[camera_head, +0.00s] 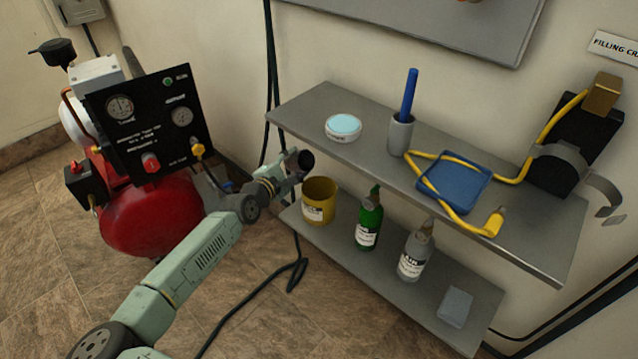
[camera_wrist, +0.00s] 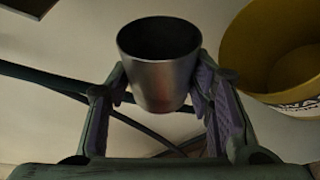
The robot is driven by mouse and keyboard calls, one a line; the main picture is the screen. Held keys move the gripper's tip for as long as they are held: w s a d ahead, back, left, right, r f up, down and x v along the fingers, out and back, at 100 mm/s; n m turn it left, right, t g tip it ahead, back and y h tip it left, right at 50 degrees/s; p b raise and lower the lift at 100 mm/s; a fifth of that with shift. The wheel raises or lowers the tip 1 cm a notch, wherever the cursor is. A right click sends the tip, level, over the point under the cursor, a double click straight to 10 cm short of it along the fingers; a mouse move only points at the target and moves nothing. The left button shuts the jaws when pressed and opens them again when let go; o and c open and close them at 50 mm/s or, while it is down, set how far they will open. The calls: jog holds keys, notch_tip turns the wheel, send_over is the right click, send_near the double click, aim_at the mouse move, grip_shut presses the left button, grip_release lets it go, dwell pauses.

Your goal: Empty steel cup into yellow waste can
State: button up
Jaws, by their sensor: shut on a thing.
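My gripper (camera_wrist: 160,95) is shut on the steel cup (camera_wrist: 160,82), with one finger on each side of it. In the wrist view the cup's dark mouth shows, and what is inside cannot be made out. In the head view the cup (camera_head: 306,160) is a small dark shape at the end of my arm. The yellow waste can (camera_head: 319,201) stands on the lower shelf, at its left end. My gripper is just up and left of the can in the head view. In the wrist view the can (camera_wrist: 245,55) is right of the cup, apart from it.
The upper shelf (camera_head: 300,105) overhangs the lower shelf (camera_head: 400,296). A green bottle (camera_head: 369,222) and a grey bottle (camera_head: 414,255) stand right of the can. A red compressor tank (camera_head: 150,215) stands at left. A grey holder (camera_head: 401,135) and blue tray (camera_head: 455,187) sit above.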

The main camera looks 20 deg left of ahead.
jog(key=shift+r+m+p, duration=0.35)
jog(key=shift+m+p, duration=0.05)
jog(key=shift+p, duration=0.45)
jog(key=shift+d+f+m+t+y+p, duration=0.2)
jog(key=shift+f+m+t+y+p, duration=0.1)
jog(key=shift+f+m+p, duration=0.3)
jog(key=shift+s+r+p, duration=0.1)
jog(key=shift+r+p, duration=0.2)
jog(key=shift+p, duration=0.1)
jog(key=shift+d+m, duration=0.15)
jog(key=shift+m, duration=0.15)
jog(key=shift+s+d+r+m+t+p, duration=0.1)
jog(key=shift+s+d+m+t+p, duration=0.15)
jog(key=shift+p, duration=0.45)
jog(key=shift+s+d+r+m+t+p, duration=0.15)
jog(key=shift+d+m+p, duration=0.2)
jog(key=shift+p, duration=0.3)
jog(key=shift+c, duration=0.2)
jog(key=shift+w, duration=0.1)
jog(key=shift+d+r+m+y+p, duration=0.25)
jog(key=shift+m+p, duration=0.2)
jog(key=shift+m, duration=0.25)
jog(key=shift+t, duration=0.3)
